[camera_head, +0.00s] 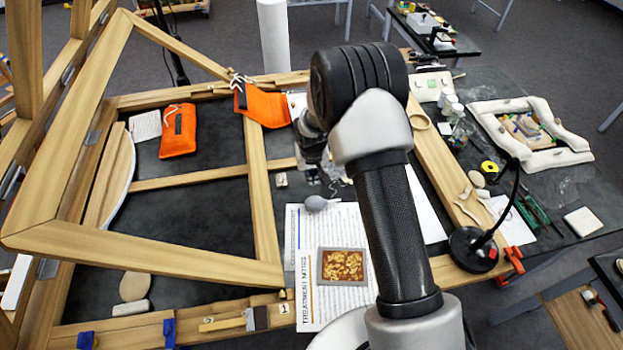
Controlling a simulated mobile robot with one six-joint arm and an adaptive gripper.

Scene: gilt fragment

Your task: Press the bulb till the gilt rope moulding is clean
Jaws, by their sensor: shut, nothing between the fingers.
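The grey rubber bulb (316,203) lies near the top edge of a white sheet headed "Treatment Notes", its thin nozzle toward the right. The gilt fragment (343,266) is a small brown and gold carved piece in a grey surround, lower on that sheet. It is too small to tell how clean its moulding is. My gripper (331,187) is shut and empty, just above and right of the bulb. My forearm hides part of the gripper's surroundings and the sheet's right side. I cannot tell whether the fingertips touch the bulb.
A large wooden frame (150,265) stands tilted over the left of the dark table. Orange pouches (178,131) lie at the back left. A brush (235,320) lies at the front. A black lamp base (472,248) and a yellow tape measure (489,167) are at the right.

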